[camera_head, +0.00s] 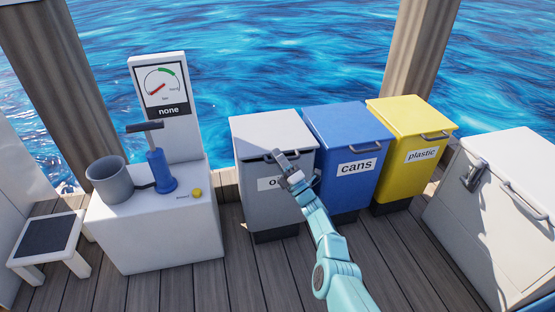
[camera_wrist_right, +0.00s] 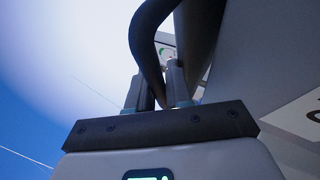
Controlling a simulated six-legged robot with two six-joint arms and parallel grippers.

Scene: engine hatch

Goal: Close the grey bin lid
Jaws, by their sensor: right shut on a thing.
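The grey bin (camera_head: 246,168) stands left of the blue bin, its label partly covered by my right arm. Its grey lid (camera_head: 272,127) lies over the top, with a dark line under the front edge; I cannot tell whether it is fully down. My right gripper (camera_head: 283,162) is at the front edge of the lid. In the right wrist view, my gripper's fingers (camera_wrist_right: 160,88) are shut on the dark curved lid handle (camera_wrist_right: 148,35). My left gripper is not in view.
A blue cans bin (camera_head: 345,120) and a yellow plastic bin (camera_head: 412,120) stand to the right, lids down. A white chest (camera_head: 500,200) is at far right. A white stand with a blue pump (camera_head: 160,172) and grey pot (camera_head: 108,180) is at left. Deck planks in front are clear.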

